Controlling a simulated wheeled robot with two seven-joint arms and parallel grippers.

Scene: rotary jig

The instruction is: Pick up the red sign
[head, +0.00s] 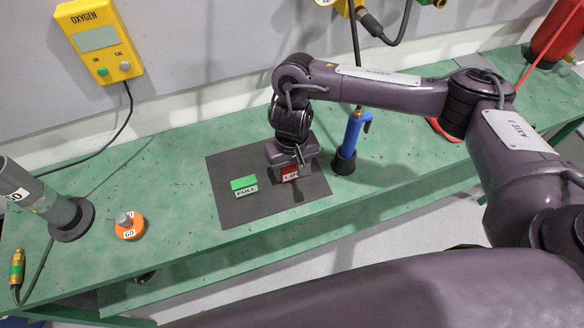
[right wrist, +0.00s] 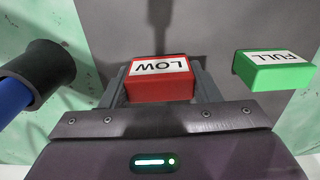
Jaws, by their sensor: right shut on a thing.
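The red sign (head: 289,173), a red block with a white label, is at my right gripper (head: 290,165) over the dark mat (head: 228,211). In the right wrist view the red sign (right wrist: 159,88) reads LOW upside down and sits between the two fingers of the right gripper (right wrist: 159,90), which is shut on it. Whether the sign touches the mat is hard to tell. My left gripper is not in view.
A green FULL sign (head: 244,184) lies on the mat left of the red one. A blue torch-like tool (head: 351,135) in a black holder stands close on the right. An orange weight (head: 130,226) and grey cylinder (head: 45,203) stand left on the green bench (head: 175,175).

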